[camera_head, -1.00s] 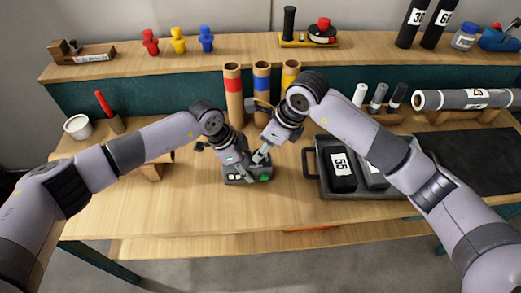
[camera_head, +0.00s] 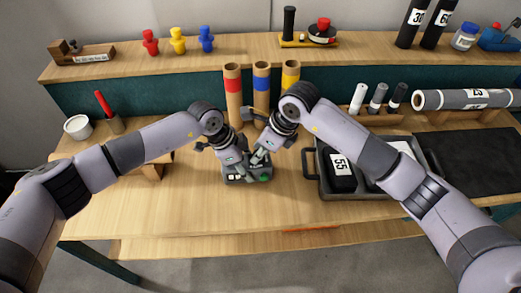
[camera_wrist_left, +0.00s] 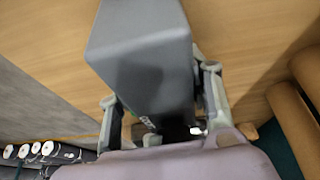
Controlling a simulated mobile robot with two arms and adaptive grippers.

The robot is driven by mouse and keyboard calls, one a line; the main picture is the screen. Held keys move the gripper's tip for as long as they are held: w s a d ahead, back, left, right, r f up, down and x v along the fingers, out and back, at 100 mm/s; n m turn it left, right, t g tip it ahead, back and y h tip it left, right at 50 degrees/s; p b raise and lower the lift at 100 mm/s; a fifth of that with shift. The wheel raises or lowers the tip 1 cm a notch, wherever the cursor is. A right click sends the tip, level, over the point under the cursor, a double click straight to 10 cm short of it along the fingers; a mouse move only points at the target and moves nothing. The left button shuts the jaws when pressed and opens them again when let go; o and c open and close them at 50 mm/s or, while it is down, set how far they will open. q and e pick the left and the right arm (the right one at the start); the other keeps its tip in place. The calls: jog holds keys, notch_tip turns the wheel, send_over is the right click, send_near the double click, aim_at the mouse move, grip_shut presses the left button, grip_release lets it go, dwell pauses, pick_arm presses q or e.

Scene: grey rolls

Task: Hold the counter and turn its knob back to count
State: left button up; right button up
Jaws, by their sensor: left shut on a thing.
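The counter (camera_head: 236,179) is a small dark grey box on the bench top, with white digit windows and a green spot on its front. My left gripper (camera_head: 241,172) comes down on it from the left and is shut on it. In the left wrist view the counter (camera_wrist_left: 145,70) fills the space between the two fingers. My right gripper (camera_head: 258,159) points down at the counter's right part, very close to it. Its fingertips are small and partly hidden, so I cannot tell whether they grip. The knob is not clearly visible.
Three cardboard tubes (camera_head: 262,88) stand just behind the grippers. A white cup (camera_head: 78,126) and a holder with a red tool (camera_head: 105,105) are at the left. The bench front is clear.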

grip_shut()
jog(key=shift+m+t+h, duration=0.4)
jog(key=shift+m, duration=1.1)
jog(key=o, duration=0.7)
grip_release()
jog(key=shift+s+r, duration=0.1)
jog(key=shift+r, duration=0.05)
jog(key=v, duration=1.1)
jog(key=shift+s+d+r, duration=0.15)
jog(key=shift+r, duration=0.15)
pick_arm(q)
jog(key=o, duration=1.5)
